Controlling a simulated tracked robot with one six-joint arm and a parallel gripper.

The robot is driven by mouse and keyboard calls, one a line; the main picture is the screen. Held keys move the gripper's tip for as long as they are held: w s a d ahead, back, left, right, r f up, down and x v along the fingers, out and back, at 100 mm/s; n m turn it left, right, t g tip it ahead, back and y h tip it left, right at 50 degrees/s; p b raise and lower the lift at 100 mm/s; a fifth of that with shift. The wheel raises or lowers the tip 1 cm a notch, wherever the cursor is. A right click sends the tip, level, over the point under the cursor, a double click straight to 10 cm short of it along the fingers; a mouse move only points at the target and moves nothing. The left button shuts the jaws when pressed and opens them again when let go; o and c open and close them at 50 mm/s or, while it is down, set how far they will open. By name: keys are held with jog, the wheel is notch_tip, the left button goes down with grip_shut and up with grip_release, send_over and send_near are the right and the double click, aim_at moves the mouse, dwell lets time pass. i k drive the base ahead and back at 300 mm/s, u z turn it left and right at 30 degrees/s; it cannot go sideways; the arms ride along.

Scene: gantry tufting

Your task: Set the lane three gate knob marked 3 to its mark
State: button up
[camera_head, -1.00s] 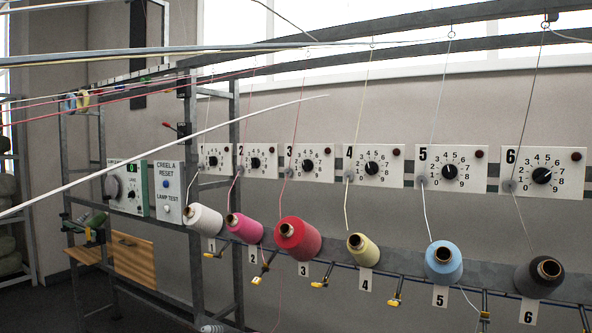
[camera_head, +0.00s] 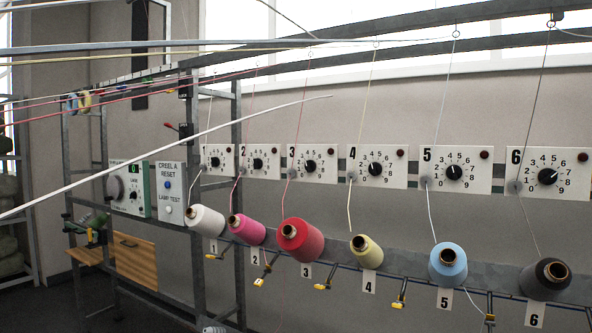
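The lane three gate knob (camera_head: 310,166) is a small black knob on a white dial plate marked 3 (camera_head: 293,153), in the middle of the row of plates. Numbers ring the knob, but its pointer is too small to read surely. A red thread runs down past the plate's left side to a red cone (camera_head: 301,241) below it. My gripper does not show in this view.
Similar plates stand either side, including plate 2 (camera_head: 259,159) and plate 4 (camera_head: 377,166). Yarn cones sit on a rail below, with yellow-tipped levers under it. A control box (camera_head: 130,189) and Creel A panel (camera_head: 169,191) stand left. Threads cross the front.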

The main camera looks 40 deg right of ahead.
aim_at(310, 165)
jog(key=i, duration=0.95)
jog(key=z, duration=0.05)
